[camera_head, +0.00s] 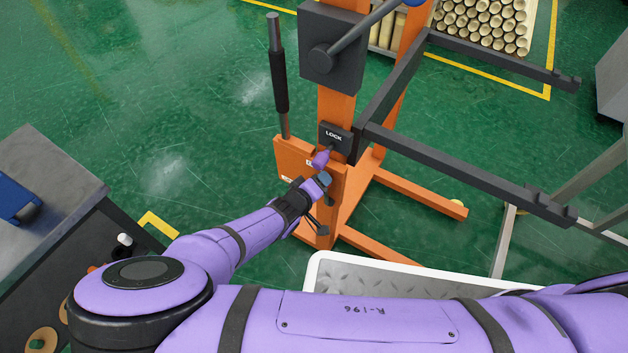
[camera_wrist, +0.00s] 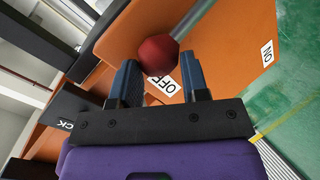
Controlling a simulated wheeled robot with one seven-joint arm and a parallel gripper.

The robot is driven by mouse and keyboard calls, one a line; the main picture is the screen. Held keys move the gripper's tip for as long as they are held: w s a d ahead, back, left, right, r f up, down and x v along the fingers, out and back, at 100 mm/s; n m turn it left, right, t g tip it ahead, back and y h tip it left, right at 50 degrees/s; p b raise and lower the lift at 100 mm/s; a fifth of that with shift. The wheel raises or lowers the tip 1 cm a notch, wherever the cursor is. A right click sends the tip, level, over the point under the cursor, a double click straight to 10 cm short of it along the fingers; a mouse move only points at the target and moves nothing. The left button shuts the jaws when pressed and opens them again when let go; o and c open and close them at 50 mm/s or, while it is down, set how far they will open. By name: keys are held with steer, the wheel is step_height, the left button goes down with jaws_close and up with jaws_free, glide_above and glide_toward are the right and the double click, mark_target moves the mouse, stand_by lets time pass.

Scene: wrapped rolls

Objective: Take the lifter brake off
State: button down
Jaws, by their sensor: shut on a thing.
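The lifter is an orange upright frame (camera_head: 340,190) with a black box marked LOCK (camera_head: 335,137). The brake lever's red ball knob (camera_wrist: 158,54) sits on a grey rod (camera_wrist: 190,20) in the wrist view. It is between the blue fingers of my gripper (camera_wrist: 162,80), which is shut on it. An OFF label (camera_wrist: 163,87) is beside the knob on the orange panel, and an ON label (camera_wrist: 267,54) is farther right. In the head view my gripper (camera_head: 325,180) is at the orange panel below the LOCK box; the red knob is hidden there.
Dark fork arms (camera_head: 470,170) reach right from the lifter. A white-rimmed plate (camera_head: 350,262) is in front of it. A grey-topped bench (camera_head: 45,165) is at left. Green floor (camera_head: 170,100) is open at left.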

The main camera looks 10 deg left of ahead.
steer(key=shift+s+d+r, duration=0.1)
steer(key=shift+d, duration=0.6)
steer(key=c, duration=0.9)
jaws_free()
steer(key=shift+c, duration=0.2)
steer(key=shift+a, duration=0.1)
